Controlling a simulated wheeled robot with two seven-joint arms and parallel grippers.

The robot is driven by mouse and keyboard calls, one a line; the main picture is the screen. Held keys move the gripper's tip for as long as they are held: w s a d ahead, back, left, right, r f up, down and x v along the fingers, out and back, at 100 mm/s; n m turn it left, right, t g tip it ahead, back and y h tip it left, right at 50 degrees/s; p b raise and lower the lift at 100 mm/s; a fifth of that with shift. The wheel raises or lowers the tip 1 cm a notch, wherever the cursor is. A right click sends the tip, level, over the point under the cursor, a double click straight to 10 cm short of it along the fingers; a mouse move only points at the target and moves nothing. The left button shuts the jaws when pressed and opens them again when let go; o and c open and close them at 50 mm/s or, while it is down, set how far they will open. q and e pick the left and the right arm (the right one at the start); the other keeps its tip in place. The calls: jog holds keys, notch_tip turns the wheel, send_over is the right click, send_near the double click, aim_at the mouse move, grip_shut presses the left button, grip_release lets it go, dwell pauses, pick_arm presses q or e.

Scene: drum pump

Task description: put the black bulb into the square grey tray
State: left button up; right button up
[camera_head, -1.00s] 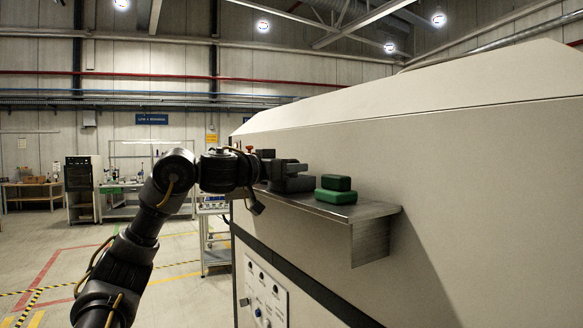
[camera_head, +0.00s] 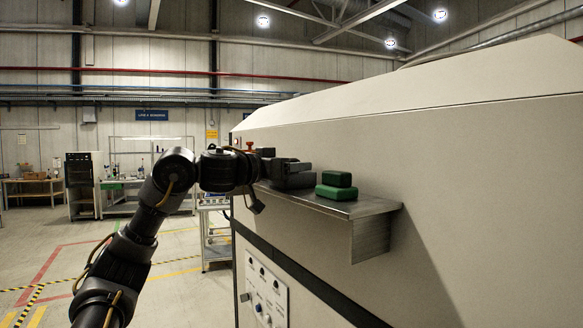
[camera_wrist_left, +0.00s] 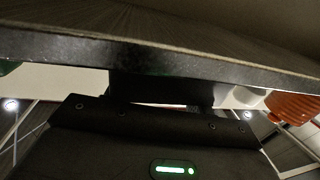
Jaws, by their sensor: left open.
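My left gripper (camera_head: 302,167) is open at the metal wall shelf (camera_head: 345,209), with no bulb visible between its fingers. It is just above or beside a dark grey block-like object (camera_head: 297,182) on the shelf; I cannot tell whether they touch or whether this is the square grey tray. In the left wrist view, a dark slab edge (camera_wrist_left: 150,58) crosses the picture in front of the gripper body and hides what lies beyond. I cannot make out the black bulb in either view. My right gripper is not in view.
A large beige machine housing (camera_head: 480,180) rises behind the shelf. A red knob (camera_head: 250,146) shows behind my wrist. An orange ribbed object (camera_wrist_left: 291,107) is at right in the wrist view.

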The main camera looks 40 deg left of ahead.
pick_arm(q)
jog(key=s+a+b, duration=0.2)
jog(key=s+b, duration=0.1)
jog(key=s, duration=0.9)
jog(key=shift+b, duration=0.35)
